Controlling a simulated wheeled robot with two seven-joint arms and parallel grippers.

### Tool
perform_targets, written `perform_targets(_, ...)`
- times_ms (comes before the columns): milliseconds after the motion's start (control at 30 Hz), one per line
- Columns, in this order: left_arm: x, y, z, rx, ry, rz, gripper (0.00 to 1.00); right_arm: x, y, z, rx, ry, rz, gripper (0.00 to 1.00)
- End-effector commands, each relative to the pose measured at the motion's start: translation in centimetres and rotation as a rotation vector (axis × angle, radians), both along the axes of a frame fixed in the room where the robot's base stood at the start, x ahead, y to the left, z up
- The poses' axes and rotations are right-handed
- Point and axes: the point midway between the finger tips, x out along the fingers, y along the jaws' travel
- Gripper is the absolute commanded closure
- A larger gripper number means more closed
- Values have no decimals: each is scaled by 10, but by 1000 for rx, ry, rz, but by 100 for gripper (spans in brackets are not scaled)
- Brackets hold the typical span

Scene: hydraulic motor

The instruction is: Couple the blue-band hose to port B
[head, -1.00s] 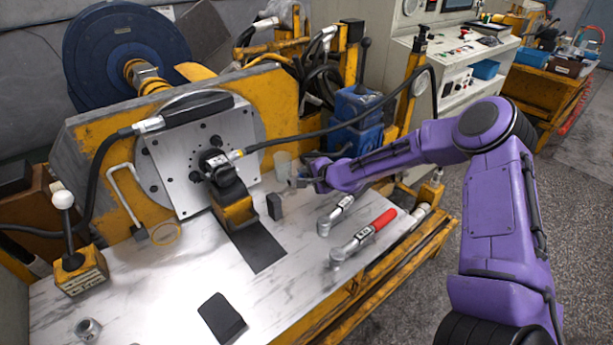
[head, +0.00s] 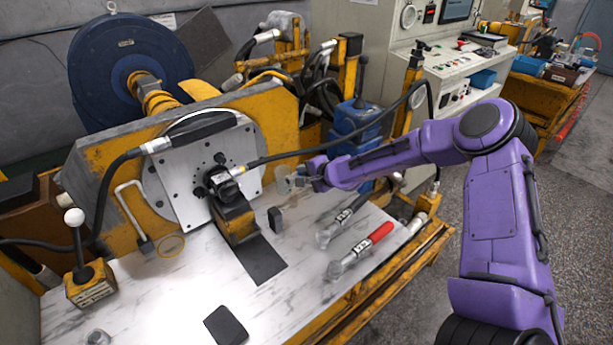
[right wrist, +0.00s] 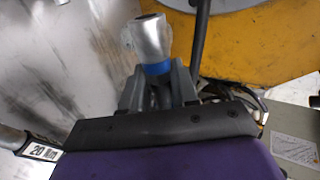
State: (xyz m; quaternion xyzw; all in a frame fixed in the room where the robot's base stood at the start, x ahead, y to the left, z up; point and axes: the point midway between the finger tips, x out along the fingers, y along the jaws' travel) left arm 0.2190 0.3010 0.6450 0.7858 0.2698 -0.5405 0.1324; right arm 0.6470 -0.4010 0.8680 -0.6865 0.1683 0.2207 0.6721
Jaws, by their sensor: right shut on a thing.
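My right gripper (head: 295,181) is shut on a silver fitting (head: 284,176) just right of the motor. In the right wrist view, the fitting (right wrist: 152,38) points up from between the fingers (right wrist: 158,88), with a blue band (right wrist: 158,68) just above the grip. Whether a hose trails from it is hidden by the gripper. The black motor (head: 232,205) is mounted on a grey flange plate (head: 180,195). A black hose (head: 300,153) with a yellow band (head: 240,170) meets the motor's top. Port B cannot be made out. My left gripper is not in view.
Two wrenches lie on the bench (head: 190,285), one red-handled (head: 379,232), one black-handled (head: 345,215). A small black block (head: 275,219) stands nearby. A ball-topped lever (head: 76,235) is at the left, and blue bins (head: 355,120) stand behind my gripper.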

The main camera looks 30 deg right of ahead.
Motion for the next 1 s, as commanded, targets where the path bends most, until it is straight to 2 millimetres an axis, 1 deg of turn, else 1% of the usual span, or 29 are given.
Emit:
perform_targets(33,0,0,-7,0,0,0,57,5,0,-4,-3,0,1,100)
perform_targets(100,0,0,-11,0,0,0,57,12,1,-4,-3,0,2,100)
perform_targets(700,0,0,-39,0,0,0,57,68,5,-3,-2,-1,1,100)
perform_targets(800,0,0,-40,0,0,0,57,72,6,-2,0,0,1,100)
perform_targets(1000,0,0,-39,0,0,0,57,72,6,-1,1,0,1,100)
